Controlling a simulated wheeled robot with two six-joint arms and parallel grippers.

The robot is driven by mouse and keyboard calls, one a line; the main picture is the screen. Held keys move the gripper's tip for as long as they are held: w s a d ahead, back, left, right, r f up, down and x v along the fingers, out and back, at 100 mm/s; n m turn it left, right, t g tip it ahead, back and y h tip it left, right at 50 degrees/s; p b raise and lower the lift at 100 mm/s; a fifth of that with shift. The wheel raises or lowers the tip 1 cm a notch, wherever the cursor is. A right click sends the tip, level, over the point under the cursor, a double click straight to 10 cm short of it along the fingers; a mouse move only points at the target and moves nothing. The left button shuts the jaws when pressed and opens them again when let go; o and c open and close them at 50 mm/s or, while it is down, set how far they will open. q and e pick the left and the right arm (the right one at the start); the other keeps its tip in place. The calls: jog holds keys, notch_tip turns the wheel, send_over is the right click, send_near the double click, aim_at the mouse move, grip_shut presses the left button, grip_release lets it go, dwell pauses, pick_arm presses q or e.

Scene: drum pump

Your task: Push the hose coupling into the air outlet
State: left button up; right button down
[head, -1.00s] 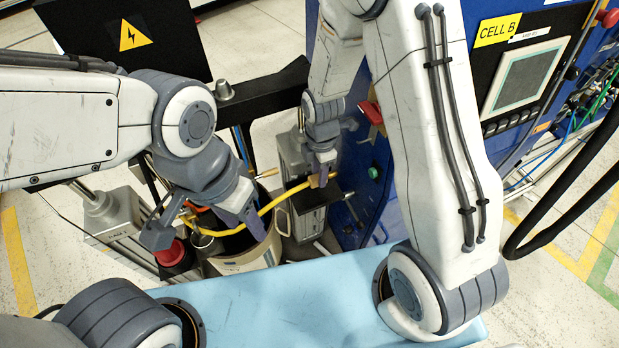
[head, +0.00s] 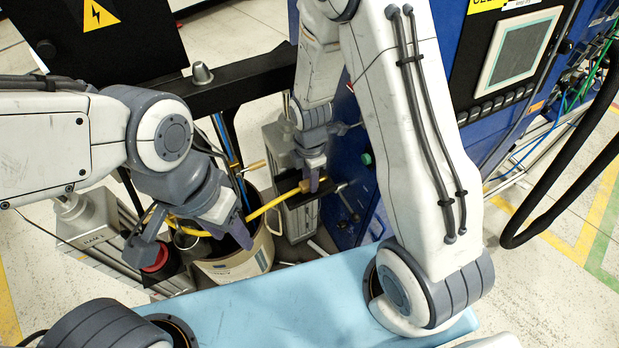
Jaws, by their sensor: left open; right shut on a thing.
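The yellow hose (head: 264,209) runs from the drum area up to the right. My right gripper (head: 311,184) is shut on its upper end, where an orange-brown piece, seemingly the hose coupling (head: 304,186), shows between the fingers. It is beside the blue cabinet's side, and I cannot make out the air outlet or whether the coupling touches it. My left gripper (head: 193,238) is open above the drum (head: 238,264), its fingers spread on either side of the rim area. The hose passes behind or between those fingers; which one is unclear.
A red button (head: 155,258) sits left of the drum. A black beam (head: 235,92) crosses behind. A light-blue surface (head: 270,300) lies in front.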

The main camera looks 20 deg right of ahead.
jog(key=shift+f, duration=0.25)
jog(key=c, duration=0.6)
grip_release()
jog(key=shift+r, duration=0.1)
notch_tip(320, 180, up, 7)
jog(key=shift+b, duration=0.8)
jog(key=s+a+r+m, duration=0.2)
jog(key=s+r+m, duration=0.1)
jog(key=s, duration=0.3)
jog(key=s+a+r+m, duration=0.3)
jog(key=s+r+m, duration=0.1)
jog(key=s+m, duration=0.1)
jog(key=s+a+r+m+y, duration=0.1)
jog(key=s+a+r+m, duration=0.2)
jog(key=s, duration=0.5)
jog(key=shift+a+r+m, duration=0.2)
jog(key=shift+r+m, duration=0.5)
jog(key=shift+m, duration=0.3)
